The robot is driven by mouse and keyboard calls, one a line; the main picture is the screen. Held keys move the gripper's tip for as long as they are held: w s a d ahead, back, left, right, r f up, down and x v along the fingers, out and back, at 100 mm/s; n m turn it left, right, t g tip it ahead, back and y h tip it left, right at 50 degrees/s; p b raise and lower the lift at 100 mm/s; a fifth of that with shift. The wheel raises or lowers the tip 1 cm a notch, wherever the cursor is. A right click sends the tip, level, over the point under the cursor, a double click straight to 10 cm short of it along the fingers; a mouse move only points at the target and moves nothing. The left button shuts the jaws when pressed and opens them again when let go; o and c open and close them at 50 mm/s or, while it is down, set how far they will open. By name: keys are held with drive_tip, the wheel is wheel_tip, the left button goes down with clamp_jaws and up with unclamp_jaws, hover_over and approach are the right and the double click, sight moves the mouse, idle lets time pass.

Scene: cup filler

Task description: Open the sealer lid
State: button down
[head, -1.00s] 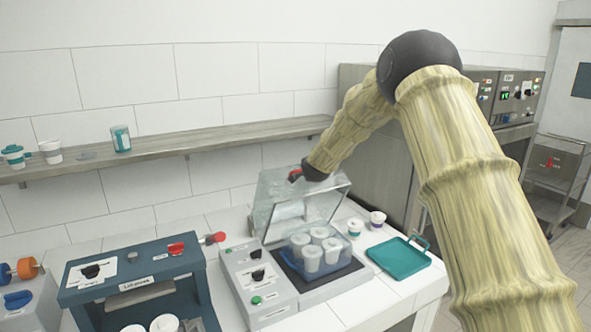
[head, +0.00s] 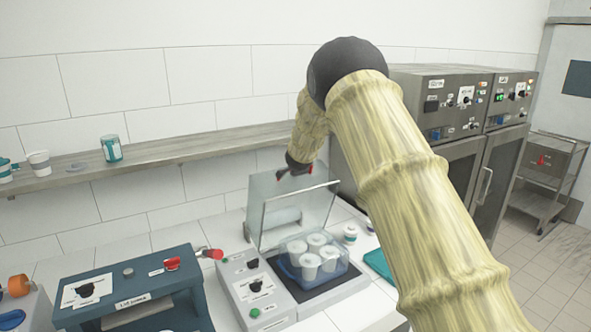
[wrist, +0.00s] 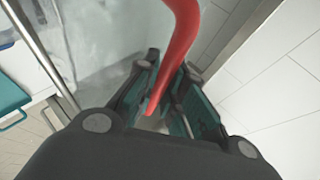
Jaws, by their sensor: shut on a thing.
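The sealer (head: 245,287) stands on the white counter, a grey box with knobs and a green button. Its clear lid (head: 277,207) is raised and stands steeply upright at the back. A blue tray (head: 291,272) with several white cups sits on the dark bed below it. My gripper (head: 294,171) is at the top edge of the lid. In the wrist view, my gripper (wrist: 168,112) is shut on the red lid handle (wrist: 183,45), which runs between its fingers. The finger contact is partly hidden in the head view.
A blue-grey machine (head: 130,290) with a red lever stands left of the sealer. A teal tray (head: 379,264) and small cups (head: 350,233) are at the right, partly behind my arm. A wooden shelf (head: 170,155) runs along the wall behind.

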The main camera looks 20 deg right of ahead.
drive_tip(key=shift+d, duration=0.1)
drive_tip(key=c, duration=1.8)
unclamp_jaws()
drive_tip(key=shift+o, duration=0.2)
drive_tip(key=v, duration=1.2)
drive_tip(key=shift+d, duration=0.15)
